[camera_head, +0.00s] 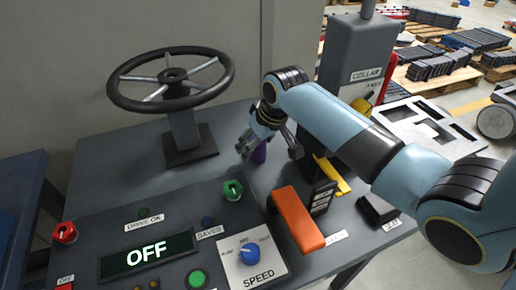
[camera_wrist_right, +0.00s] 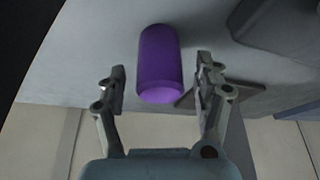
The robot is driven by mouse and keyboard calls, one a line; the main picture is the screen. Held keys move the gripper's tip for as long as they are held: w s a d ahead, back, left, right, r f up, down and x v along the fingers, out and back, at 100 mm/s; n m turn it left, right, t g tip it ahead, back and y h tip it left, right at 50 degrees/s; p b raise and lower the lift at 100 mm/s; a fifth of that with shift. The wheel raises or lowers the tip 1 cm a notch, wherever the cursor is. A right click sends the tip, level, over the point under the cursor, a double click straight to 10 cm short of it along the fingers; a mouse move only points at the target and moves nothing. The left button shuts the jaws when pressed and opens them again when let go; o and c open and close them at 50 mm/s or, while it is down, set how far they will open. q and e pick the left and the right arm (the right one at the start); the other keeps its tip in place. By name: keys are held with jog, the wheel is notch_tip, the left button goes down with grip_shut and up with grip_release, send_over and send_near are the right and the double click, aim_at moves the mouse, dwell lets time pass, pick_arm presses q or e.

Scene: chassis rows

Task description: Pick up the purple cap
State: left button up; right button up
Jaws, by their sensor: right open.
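The purple cap (camera_wrist_right: 160,62) is a small cylinder standing on the grey table top. In the head view only a small part of the purple cap (camera_head: 259,154) shows beneath my right gripper (camera_head: 268,148), behind the control panel. In the right wrist view my right gripper (camera_wrist_right: 162,88) is open, with one finger on each side of the cap's near end. Gaps show between both fingers and the cap, and nothing is held. My left gripper is not in view.
A black handwheel (camera_head: 172,80) stands to the left on the table. In front is a control panel (camera_head: 160,225) with an OFF display and knobs. An orange lever (camera_head: 296,218), a yellow part (camera_head: 332,174) and a grey post (camera_head: 352,60) stand to the right.

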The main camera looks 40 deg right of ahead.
jog(key=shift+x, duration=1.2)
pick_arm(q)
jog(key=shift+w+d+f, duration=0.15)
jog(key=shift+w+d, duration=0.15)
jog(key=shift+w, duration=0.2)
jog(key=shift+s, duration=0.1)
pick_arm(e)
jog(key=c, duration=1.2)
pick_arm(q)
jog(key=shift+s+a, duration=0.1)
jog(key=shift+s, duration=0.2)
pick_arm(e)
jog(key=shift+c, duration=0.2)
jog(key=shift+r, duration=0.15)
